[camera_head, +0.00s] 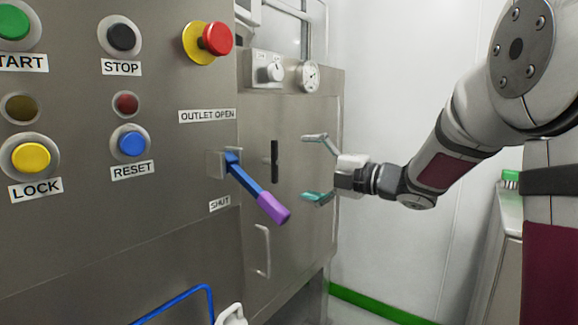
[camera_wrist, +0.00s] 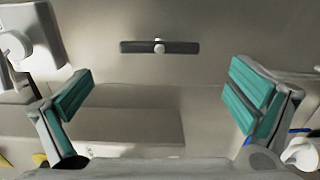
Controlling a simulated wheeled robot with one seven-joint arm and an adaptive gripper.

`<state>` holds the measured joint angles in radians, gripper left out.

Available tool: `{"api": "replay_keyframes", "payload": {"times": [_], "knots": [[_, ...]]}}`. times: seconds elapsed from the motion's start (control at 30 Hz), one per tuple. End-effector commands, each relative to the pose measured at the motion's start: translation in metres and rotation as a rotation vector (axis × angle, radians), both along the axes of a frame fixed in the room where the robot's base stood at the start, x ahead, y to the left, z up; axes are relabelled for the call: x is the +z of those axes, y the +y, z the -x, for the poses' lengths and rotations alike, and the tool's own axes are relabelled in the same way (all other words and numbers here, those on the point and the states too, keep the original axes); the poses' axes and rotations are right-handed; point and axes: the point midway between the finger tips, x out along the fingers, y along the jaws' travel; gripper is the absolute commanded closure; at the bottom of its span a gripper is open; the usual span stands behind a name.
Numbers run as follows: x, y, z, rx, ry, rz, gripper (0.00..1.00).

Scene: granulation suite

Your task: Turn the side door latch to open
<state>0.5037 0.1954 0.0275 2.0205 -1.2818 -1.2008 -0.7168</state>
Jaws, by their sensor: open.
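The side door latch (camera_head: 275,161) is a black bar handle on the steel side panel (camera_head: 305,215). It stands upright in the head view. In the wrist view the latch (camera_wrist: 160,47) lies across the picture, with a small pale knob at its middle. My gripper (camera_head: 318,167) is open, with teal-padded fingers, in front of the side panel and to the right of the latch in the head view. In the wrist view the fingers (camera_wrist: 160,98) are wide apart, with the latch beyond them and between them. Nothing is held, and the gripper appears apart from the latch.
A blue lever with a purple grip (camera_head: 262,195) juts from the front panel, left of the latch. A pale pull handle (camera_head: 262,250) is below the latch. A gauge (camera_head: 308,76) and a knob box (camera_head: 268,70) sit above. A white wall stands behind my arm.

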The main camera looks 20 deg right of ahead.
Motion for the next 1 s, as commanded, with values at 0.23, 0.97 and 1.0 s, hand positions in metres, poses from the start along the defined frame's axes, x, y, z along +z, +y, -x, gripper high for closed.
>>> {"api": "replay_keyframes", "payload": {"times": [0.23,0.97,1.0], "knots": [[0.0,-0.014,0.019,-0.001,0.0,0.001,0.0],[0.01,-0.021,0.012,-0.163,0.06,-0.028,0.0],[0.012,-0.025,0.011,-0.224,0.086,-0.045,0.0]]}}
